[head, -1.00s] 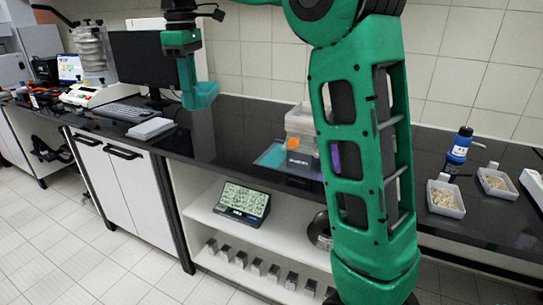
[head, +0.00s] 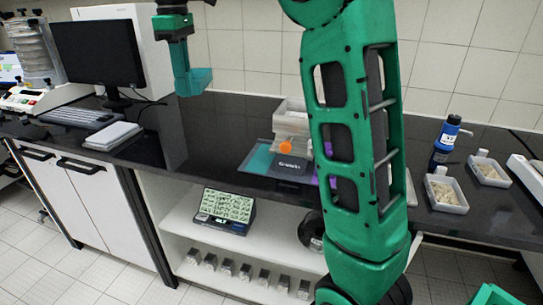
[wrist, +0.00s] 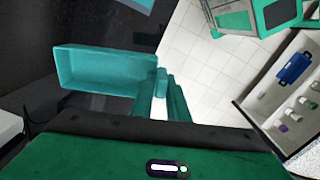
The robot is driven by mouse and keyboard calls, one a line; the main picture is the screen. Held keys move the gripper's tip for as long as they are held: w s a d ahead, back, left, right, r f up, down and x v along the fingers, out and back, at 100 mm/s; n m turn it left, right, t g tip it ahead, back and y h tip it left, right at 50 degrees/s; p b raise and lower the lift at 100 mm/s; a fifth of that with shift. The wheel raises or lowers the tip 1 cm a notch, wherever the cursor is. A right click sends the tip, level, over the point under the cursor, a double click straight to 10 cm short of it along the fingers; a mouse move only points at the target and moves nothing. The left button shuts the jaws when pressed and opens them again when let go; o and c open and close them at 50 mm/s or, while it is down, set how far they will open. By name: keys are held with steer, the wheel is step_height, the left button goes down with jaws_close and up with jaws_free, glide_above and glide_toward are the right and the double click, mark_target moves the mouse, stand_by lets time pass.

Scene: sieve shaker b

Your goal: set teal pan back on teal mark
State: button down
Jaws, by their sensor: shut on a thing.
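The teal pan (head: 199,82) is a small open tray, held in the air in front of the wall, above the back of the dark counter in the head view. My gripper (head: 180,66) is shut on its end. In the wrist view the pan (wrist: 105,68) juts left from the fingers (wrist: 163,92), which close on its right end. The teal mark (head: 258,160) is a flat patch on the counter to the right of and below the pan in the head view. A black label plate and clear trays stand at it, and my arm hides part of this area.
Stacked clear trays (head: 291,122) with an orange knob stand behind the black plate (head: 290,165). A monitor (head: 98,52), keyboard (head: 75,117) and grey notebook-like slab (head: 113,136) are left. A blue bottle (head: 444,143) and sample trays (head: 444,193) are right. Counter between slab and mark is clear.

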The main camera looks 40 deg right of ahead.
steer(key=shift+d, duration=0.3)
steer(key=shift+f, duration=0.1)
steer(key=s+d+f+m, duration=0.2)
steer(key=s+d+f, duration=0.15)
steer(key=f, duration=0.25)
steer(key=s+d+f+m, duration=0.1)
steer(key=s+d+f, duration=0.1)
steer(key=s+f, duration=0.35)
steer(key=shift+w+d+f, duration=0.8)
steer(key=shift+d+f, duration=1.1)
steer(key=shift+f, duration=0.15)
steer(key=shift+w+d+f, duration=0.8)
steer(key=shift+d+f, duration=1.1)
steer(key=shift+f, duration=0.15)
steer(key=shift+w+d+f, duration=0.8)
steer(key=shift+d+f, duration=1.1)
steer(key=shift+f, duration=0.15)
steer(key=shift+f, duration=0.55)
steer(key=c, duration=1.9)
jaws_free()
steer(key=shift+c, duration=0.2)
steer(key=shift+o, duration=1.1)
